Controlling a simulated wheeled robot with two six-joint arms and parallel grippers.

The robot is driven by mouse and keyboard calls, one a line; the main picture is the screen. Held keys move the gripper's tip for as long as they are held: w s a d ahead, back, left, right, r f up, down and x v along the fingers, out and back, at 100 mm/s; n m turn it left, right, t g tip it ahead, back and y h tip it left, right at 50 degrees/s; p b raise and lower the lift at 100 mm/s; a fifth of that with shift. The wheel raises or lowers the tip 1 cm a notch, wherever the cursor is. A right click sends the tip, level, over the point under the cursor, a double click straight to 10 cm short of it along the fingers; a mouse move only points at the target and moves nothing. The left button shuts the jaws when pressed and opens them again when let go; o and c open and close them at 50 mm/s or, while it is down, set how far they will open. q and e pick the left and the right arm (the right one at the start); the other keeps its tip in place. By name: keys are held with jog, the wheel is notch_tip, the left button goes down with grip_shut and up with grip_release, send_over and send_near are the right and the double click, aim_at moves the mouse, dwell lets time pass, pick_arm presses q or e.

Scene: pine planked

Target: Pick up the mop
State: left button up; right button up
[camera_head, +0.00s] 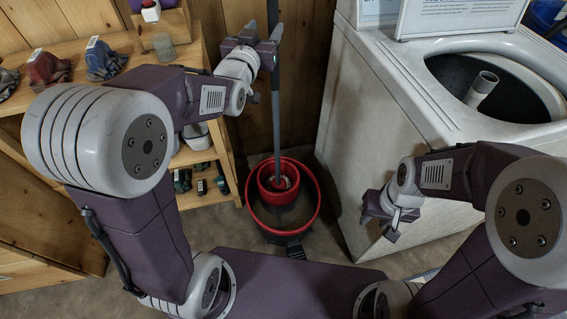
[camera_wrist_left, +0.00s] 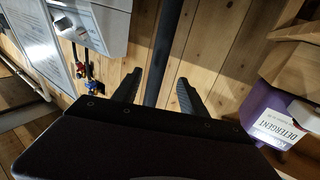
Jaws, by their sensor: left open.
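The mop's dark pole (camera_head: 275,110) stands nearly upright, its lower end in a red bucket (camera_head: 317,205) on the floor. The mop head is mostly hidden inside the bucket. My left gripper (camera_head: 274,45) is open at the upper part of the pole. In the left wrist view the pole (camera_wrist_left: 164,50) runs between the two spread fingers of the left gripper (camera_wrist_left: 156,92), with a gap on each side. My right gripper (camera_head: 381,222) is open and empty, low in front of the washing machine, apart from the mop.
A white washing machine (camera_head: 375,110) with an open top stands to the right. A detergent container (camera_wrist_left: 280,125) shows in the left wrist view. A plank wall is behind the pole.

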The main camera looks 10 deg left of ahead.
aim_at(270, 34)
pick_arm(q)
notch_tip(270, 34, down, 3)
jog(key=shift+w+f+b, duration=0.1)
jog(key=shift+w+b, duration=0.05)
jog(key=shift+b, duration=0.4)
jog(key=w+d+b, duration=0.1)
jog(key=w, duration=0.7)
jog(key=shift+d+f, duration=0.2)
pick_arm(e)
jog(key=f, duration=0.3)
jog(key=shift+s+f, duration=0.2)
jog(key=shift+f, duration=0.1)
pick_arm(q)
jog(key=shift+w, duration=0.1)
grip_shut()
